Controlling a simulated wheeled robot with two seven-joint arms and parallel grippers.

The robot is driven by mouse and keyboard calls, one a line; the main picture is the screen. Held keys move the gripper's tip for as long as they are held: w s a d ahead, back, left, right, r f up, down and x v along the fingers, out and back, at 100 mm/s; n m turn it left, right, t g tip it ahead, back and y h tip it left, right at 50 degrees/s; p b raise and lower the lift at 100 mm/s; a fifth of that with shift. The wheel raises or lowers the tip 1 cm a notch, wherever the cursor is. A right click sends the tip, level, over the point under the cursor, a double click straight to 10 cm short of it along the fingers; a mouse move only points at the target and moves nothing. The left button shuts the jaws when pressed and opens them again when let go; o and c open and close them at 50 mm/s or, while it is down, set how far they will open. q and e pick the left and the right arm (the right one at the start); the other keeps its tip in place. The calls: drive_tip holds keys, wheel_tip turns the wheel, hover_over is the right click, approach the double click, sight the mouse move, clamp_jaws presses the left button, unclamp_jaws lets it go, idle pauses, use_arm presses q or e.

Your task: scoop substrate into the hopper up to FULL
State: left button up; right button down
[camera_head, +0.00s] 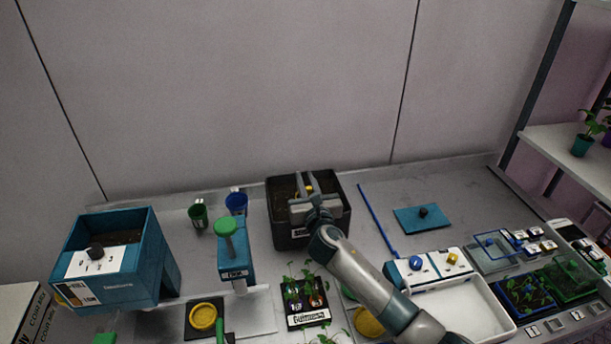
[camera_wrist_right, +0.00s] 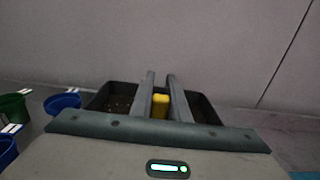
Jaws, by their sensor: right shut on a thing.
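The blue hopper (camera_head: 150,262) stands at the left, with dark substrate (camera_head: 108,238) in its open top and a white panel with a black knob on its front. A black bin (camera_head: 290,238) of dark substrate stands at the back middle; its rim also shows in the right wrist view (camera_wrist_right: 97,98). My right gripper (camera_head: 306,188) is over this bin, its fingers shut on a yellow piece (camera_wrist_right: 160,104), which looks like the scoop's handle. The rest of the scoop is hidden. The hopper's fill marks are too small to read. My left gripper is not in view.
Between hopper and bin stand a green cup (camera_head: 198,216), a blue cup (camera_head: 236,203) and a blue device with a green knob (camera_head: 226,228). Seedlings in a black tray (camera_head: 308,314) stand in front of the bin. A blue rod (camera_head: 377,220) lies to its right.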

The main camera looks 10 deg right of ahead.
wheel_tip(320, 180, up, 14)
drive_tip(key=p, duration=0.8)
drive_tip(key=shift+f, duration=0.15)
